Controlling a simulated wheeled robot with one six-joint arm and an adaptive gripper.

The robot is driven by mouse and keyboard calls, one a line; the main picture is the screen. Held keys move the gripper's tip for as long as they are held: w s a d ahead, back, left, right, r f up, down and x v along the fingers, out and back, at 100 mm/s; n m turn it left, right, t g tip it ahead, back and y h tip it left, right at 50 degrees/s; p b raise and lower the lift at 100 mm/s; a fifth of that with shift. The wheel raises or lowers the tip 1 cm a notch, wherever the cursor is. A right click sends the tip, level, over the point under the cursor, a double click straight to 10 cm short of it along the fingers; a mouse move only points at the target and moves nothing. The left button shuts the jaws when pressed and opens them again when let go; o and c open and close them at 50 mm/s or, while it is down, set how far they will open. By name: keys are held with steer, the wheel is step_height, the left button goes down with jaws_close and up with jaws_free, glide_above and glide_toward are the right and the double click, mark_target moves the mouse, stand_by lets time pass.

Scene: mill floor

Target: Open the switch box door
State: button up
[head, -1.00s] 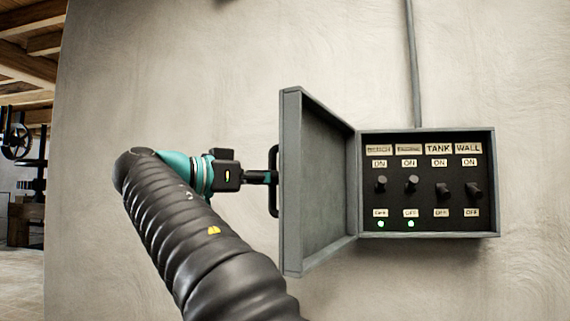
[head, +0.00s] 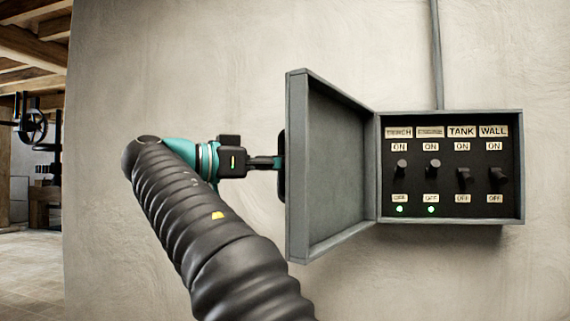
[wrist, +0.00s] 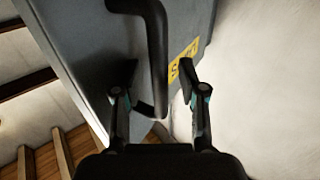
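The grey switch box (head: 451,222) is on the wall at right in the head view, its switches and labels exposed. Its door (head: 338,160) is hinged on the box's left side and stands swung wide out to the left. The black door handle (head: 281,185) is mostly hidden behind the door's edge; the wrist view shows it as a curved bar (wrist: 157,50). My gripper (wrist: 158,80) is at the handle on the door's outer face. Its fingers are spread on either side of the bar, with gaps visible. A yellow label (wrist: 183,62) is partly hidden by a finger.
Inside the box are several switches (head: 463,177) and two lit green lamps (head: 431,209). A conduit (head: 436,55) runs up the wall from the box. Bare wall (head: 180,70) surrounds it. Dark machinery (head: 35,125) stands far left.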

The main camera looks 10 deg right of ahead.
steer(key=v, duration=0.7)
steer(key=shift+a, duration=0.25)
stand_by(0.4)
